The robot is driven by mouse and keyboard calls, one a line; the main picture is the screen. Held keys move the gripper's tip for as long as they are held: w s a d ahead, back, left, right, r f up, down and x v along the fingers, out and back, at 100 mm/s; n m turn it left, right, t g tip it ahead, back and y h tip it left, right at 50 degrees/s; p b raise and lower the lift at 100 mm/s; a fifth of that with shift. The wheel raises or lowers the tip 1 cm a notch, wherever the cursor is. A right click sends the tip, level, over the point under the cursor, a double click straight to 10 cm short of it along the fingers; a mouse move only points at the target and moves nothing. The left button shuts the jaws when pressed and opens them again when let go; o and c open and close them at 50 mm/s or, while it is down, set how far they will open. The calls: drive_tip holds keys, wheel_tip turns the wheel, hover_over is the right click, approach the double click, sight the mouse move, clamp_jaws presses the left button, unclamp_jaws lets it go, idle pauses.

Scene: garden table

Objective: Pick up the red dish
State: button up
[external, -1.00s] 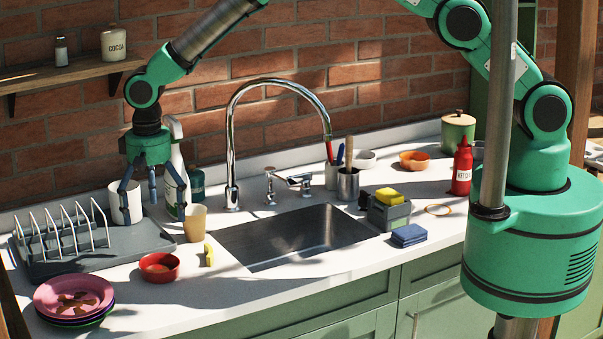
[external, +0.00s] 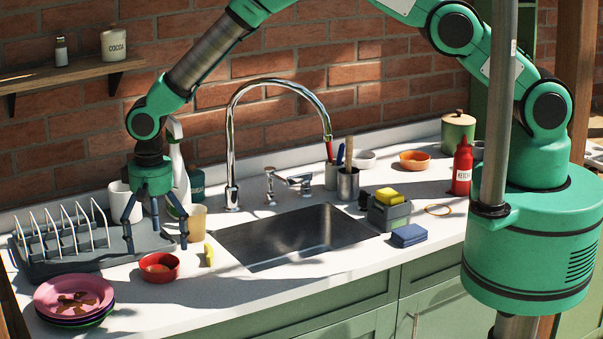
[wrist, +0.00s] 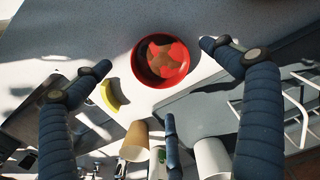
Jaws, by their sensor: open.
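The red dish (external: 159,267) is a small round bowl on the white counter, in front of the sink's left side. Something brownish lies inside it. It also shows in the wrist view (wrist: 161,60), near the top middle, between the spread fingers. My gripper (external: 155,240) is open and empty, pointing down. It hangs above and behind the dish, near the drying mat's right edge, apart from the dish. In the wrist view my gripper (wrist: 168,85) shows three dark blue fingers.
A yellow curved item (external: 208,254) and a tan cup (external: 195,223) stand close on the right. A grey mat (external: 100,258) with a white dish rack (external: 62,232) is at left. Stacked plates (external: 74,297) sit front left. A white mug (external: 118,201) and a tall faucet (external: 231,150) stand behind.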

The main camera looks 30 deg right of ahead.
sight(158, 257)
drive_tip(key=shift+s+f+p, duration=0.1)
drive_tip(key=shift+f+p, duration=0.4)
drive_tip(key=shift+f, duration=2.05)
drive_tip(key=c, duration=1.3)
drive_tip(key=shift+r, duration=0.15)
drive_tip(key=shift+a+r, duration=0.1)
drive_tip(key=shift+r, duration=0.7)
drive_tip(key=shift+r+b, duration=0.4)
drive_tip(key=shift+r, duration=0.55)
drive_tip(key=s+d, duration=0.2)
drive_tip(key=d, duration=0.2)
drive_tip(key=s+d+b, duration=0.1)
drive_tip(key=s+d, duration=0.2)
drive_tip(key=d, duration=0.2)
drive_tip(key=s+d+r, duration=0.1)
drive_tip(key=s+d, duration=0.2)
drive_tip(key=d, duration=0.1)
drive_tip(key=shift+s+d+r+b, duration=0.1)
drive_tip(key=shift+s+d+b, duration=0.15)
drive_tip(key=shift+d+b, duration=0.1)
